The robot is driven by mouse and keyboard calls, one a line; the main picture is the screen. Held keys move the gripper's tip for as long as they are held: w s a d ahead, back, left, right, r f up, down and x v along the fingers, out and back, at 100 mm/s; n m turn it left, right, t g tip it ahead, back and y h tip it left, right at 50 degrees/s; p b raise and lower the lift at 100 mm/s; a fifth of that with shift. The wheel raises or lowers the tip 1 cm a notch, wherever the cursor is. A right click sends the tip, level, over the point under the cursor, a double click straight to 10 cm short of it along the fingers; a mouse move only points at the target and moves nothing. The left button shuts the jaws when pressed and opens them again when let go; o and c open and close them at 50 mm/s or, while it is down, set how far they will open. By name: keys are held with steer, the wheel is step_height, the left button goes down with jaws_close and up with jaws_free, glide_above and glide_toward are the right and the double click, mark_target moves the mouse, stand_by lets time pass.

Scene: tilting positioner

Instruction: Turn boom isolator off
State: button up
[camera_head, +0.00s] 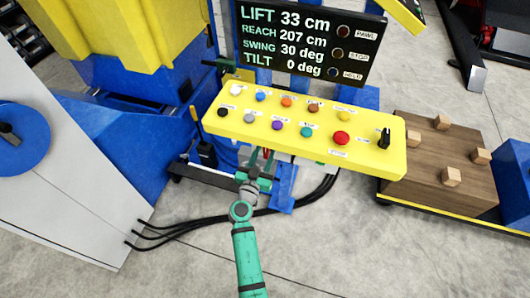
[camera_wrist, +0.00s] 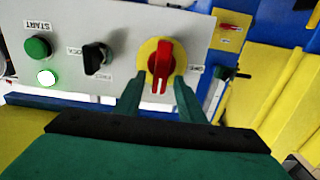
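A red rotary isolator handle (camera_wrist: 161,62) on a round yellow plate sits on a grey panel (camera_wrist: 120,20) in the wrist view. The handle lies roughly along the picture's vertical. A small upside-down label (camera_wrist: 196,69) is to its right, too small to read surely. My gripper (camera_wrist: 159,88) is open, its two green fingers apart at the lower left and lower right of the handle; I cannot tell whether they touch it. In the head view my gripper (camera_head: 262,158) is below the yellow button console (camera_head: 370,124), and the isolator is not clearly visible there.
On the grey panel are a green START button (camera_wrist: 38,46), a lit lamp (camera_wrist: 47,77) and a black selector (camera_wrist: 97,56). A smaller red switch (camera_wrist: 230,28) is at upper right. In the head view a display (camera_head: 300,40) stands above the console, and black cables (camera_head: 290,205) lie on the floor.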

steer(key=shift+w, duration=0.1)
jaws_close()
steer(key=shift+n, duration=0.4)
steer(key=n, duration=0.4)
steer(key=shift+w+a+f, duration=0.1)
steer(key=shift+a, duration=0.2)
steer(key=shift+w+a+f+n, duration=0.1)
steer(key=shift+a+f+n, duration=0.15)
steer(key=shift+n, duration=1.9)
steer(key=shift+w+a+f+n, duration=0.15)
steer(key=shift+f+n, duration=0.2)
steer(key=shift+n, duration=1.85)
steer(key=shift+s+a+f+n, duration=0.1)
steer(key=shift+a+f+n, duration=0.15)
steer(key=shift+n, duration=1.9)
steer(key=shift+f, duration=0.1)
